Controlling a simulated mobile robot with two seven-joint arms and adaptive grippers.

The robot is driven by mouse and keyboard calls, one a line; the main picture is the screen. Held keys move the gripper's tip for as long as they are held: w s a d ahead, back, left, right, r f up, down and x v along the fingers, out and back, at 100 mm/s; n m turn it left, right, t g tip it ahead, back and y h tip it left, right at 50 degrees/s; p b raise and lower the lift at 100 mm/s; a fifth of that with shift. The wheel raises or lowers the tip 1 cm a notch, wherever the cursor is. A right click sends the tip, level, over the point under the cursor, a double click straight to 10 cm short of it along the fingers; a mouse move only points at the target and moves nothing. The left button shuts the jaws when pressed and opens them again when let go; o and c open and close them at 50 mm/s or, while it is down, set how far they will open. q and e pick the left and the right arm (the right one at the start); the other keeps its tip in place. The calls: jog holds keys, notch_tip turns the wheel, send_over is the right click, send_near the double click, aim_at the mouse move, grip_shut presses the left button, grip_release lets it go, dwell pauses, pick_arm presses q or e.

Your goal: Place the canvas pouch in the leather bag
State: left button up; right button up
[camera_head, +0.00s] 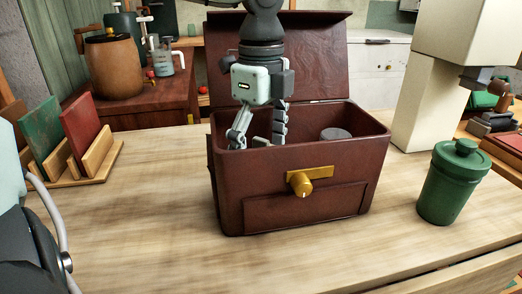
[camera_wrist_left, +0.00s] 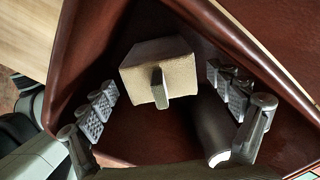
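The brown leather bag (camera_head: 250,205) stands on the wooden table with its lid raised at the back. My left gripper (camera_head: 259,132) reaches down from above into its left half. In the left wrist view, the beige, boxy canvas pouch (camera_wrist_left: 160,72) with a small upright tab sits inside the bag. My left gripper (camera_wrist_left: 167,98) has its fingers spread wide on either side of the pouch, with gaps at both sides. The pouch is hidden in the head view by the bag's front wall and my gripper. My right gripper is not in view.
A dark cylinder (camera_wrist_left: 208,128) lies close to the pouch inside the bag. A green lidded canister (camera_head: 452,182) stands right of the bag. A wooden rack (camera_head: 95,160) with green and red boards is at the left. The table left of the bag is clear.

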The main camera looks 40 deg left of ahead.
pick_arm(q)
jog(key=shift+r, duration=0.1)
jog(key=shift+r+p, duration=0.15)
jog(key=shift+p, duration=0.2)
notch_tip(320, 180, up, 2)
jog(key=shift+w+r+p, duration=0.15)
jog(key=shift+r+p, duration=0.1)
jog(key=shift+p, duration=0.35)
notch_tip(320, 180, up, 9)
jog(key=shift+f, duration=0.1)
jog(key=shift+r, duration=0.7)
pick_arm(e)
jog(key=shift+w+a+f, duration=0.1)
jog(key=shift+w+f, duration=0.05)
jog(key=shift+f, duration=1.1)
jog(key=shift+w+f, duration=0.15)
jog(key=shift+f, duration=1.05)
